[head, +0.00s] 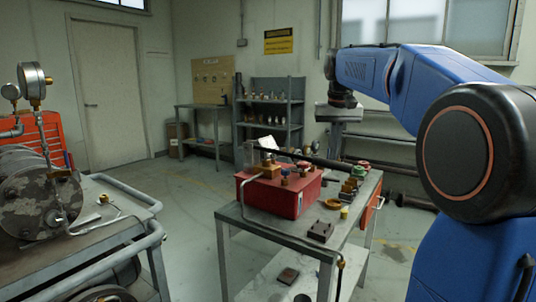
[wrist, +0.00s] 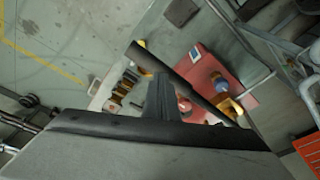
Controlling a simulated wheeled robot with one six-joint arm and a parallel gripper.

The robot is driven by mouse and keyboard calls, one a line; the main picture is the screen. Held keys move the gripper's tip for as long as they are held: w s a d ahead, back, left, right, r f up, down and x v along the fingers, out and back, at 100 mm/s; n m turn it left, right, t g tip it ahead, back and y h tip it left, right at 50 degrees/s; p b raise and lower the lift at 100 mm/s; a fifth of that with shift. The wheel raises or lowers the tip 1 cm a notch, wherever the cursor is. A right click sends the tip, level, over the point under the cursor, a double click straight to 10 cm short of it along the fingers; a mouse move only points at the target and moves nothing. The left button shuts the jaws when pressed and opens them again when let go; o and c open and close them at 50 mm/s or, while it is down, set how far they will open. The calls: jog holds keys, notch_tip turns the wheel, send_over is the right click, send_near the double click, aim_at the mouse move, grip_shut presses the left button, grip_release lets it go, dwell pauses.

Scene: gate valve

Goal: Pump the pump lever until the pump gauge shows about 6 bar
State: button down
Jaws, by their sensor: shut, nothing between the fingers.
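The pump is a red box (head: 285,196) on a grey metal cart, also seen from above in the wrist view (wrist: 212,68). Its lever (head: 318,160) is a long dark bar lying nearly level above the box; in the wrist view the lever (wrist: 188,80) runs diagonally. My gripper (wrist: 161,78) is shut and empty, its tips overlapping the lever in the picture; I cannot tell whether they touch it. A large round gauge (head: 31,80) stands on a pipe at the left; I cannot confirm it is the pump gauge, and its reading is too small to tell.
The cart top (head: 262,220) also holds small brass and dark fittings (head: 349,188) and a dark block (head: 319,231). A bent pipe runs along its left side. A second cart (head: 130,205) with a flanged valve body (head: 40,200) stands left. Floor between the carts is open.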

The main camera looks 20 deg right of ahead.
notch_tip(320, 180, up, 8)
dwell(0.4)
jog(key=shift+f, duration=0.6)
jog(key=shift+r, duration=0.1)
jog(key=shift+r, duration=0.4)
dwell(1.5)
